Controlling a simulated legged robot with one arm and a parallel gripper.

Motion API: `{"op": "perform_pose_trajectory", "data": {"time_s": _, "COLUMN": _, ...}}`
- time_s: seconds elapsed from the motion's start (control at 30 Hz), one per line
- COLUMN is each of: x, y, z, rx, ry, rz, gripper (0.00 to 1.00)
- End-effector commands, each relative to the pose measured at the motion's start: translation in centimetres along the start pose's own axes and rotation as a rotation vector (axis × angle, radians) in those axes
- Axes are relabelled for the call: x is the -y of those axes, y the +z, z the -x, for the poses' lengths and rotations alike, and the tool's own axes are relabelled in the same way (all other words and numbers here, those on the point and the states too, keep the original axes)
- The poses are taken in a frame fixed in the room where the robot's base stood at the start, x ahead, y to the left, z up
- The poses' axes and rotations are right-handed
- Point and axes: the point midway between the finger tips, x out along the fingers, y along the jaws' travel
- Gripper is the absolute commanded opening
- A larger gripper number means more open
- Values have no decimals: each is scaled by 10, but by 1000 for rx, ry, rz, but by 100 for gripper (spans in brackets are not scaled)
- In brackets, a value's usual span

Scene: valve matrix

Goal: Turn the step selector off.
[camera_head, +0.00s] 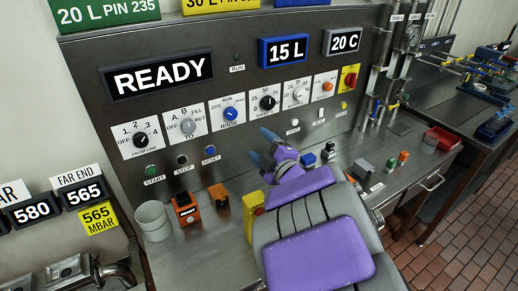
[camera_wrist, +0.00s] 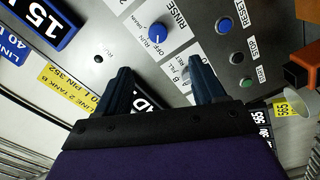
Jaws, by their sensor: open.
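No plate that I can read says "step". A blue-knobbed selector (camera_head: 231,113) marked OFF and RUN, with a RINSE label, sits in the panel's row of dials. In the wrist view, its blue knob (camera_wrist: 158,34) lies ahead of my fingers, nearly between them. My gripper (camera_head: 262,146) is to the right of and below this knob in the head view. In the wrist view, my gripper (camera_wrist: 158,68) is open and empty, its two dark blue fingers apart. The knob's exact pointer setting is too small to tell.
START (camera_head: 151,170), STOP and RESET buttons sit below.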

Motion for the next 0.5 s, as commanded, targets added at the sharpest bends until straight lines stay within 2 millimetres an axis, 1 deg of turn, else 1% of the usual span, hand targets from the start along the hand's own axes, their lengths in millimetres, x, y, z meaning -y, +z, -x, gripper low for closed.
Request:
{"op": "perform_pose_trajectory", "data": {"time_s": 0.2, "x": 1, "y": -3, "z": 4, "rx": -11, "ry": 1, "rz": 3, "gripper": 69}}
{"op": "perform_pose_trajectory", "data": {"time_s": 0.5, "x": 0, "y": -4, "z": 5, "rx": -13, "ry": -1, "rz": 6, "gripper": 69}}
